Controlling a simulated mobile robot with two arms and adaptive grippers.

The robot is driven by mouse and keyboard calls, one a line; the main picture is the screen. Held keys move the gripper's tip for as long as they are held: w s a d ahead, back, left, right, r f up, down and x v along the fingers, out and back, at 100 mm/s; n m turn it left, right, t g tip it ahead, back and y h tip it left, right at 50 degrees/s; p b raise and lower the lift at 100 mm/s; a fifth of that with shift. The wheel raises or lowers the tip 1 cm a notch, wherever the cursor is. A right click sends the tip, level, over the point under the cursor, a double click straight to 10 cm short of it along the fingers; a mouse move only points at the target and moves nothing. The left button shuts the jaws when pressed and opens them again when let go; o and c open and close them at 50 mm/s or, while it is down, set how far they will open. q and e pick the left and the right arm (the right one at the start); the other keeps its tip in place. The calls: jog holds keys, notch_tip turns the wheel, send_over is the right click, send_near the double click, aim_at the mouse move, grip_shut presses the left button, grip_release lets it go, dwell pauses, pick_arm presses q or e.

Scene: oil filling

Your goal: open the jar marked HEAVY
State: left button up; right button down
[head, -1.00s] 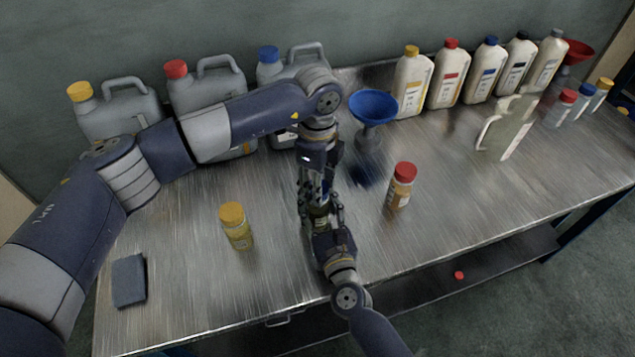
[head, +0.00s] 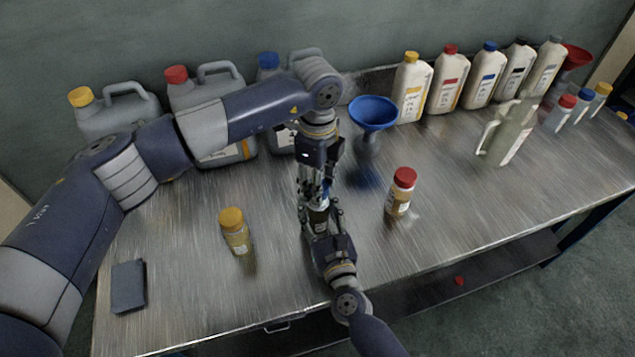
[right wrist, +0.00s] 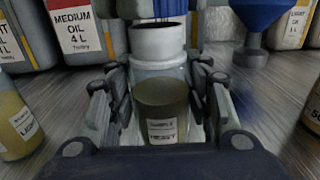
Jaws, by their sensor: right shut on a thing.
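The jar marked HEAVY (right wrist: 160,105) stands upright between the fingers of my right gripper (right wrist: 160,115), which is shut on its body. Its label is readable in the right wrist view, and its pale neck (right wrist: 158,42) shows a dark open mouth. In the head view the jar (head: 318,216) is partly covered by the grippers. My left gripper (head: 318,186) points down just above it, with its fingers around a small blue cap (head: 324,188). The cap, ribbed in the right wrist view (right wrist: 171,8), appears apart from the neck. Fingers hide much of it.
A yellow-capped jar (head: 235,232) stands to the left and a red-capped jar (head: 401,192) to the right. A blue funnel (head: 372,113), grey canisters (head: 212,123) and several white bottles (head: 447,82) stand behind. A dark pad (head: 129,286) lies at front left.

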pick_arm(q)
jog(key=shift+r, duration=2)
pick_arm(e)
jog(key=c, duration=0.7)
grip_release()
jog(key=shift+c, duration=0.2)
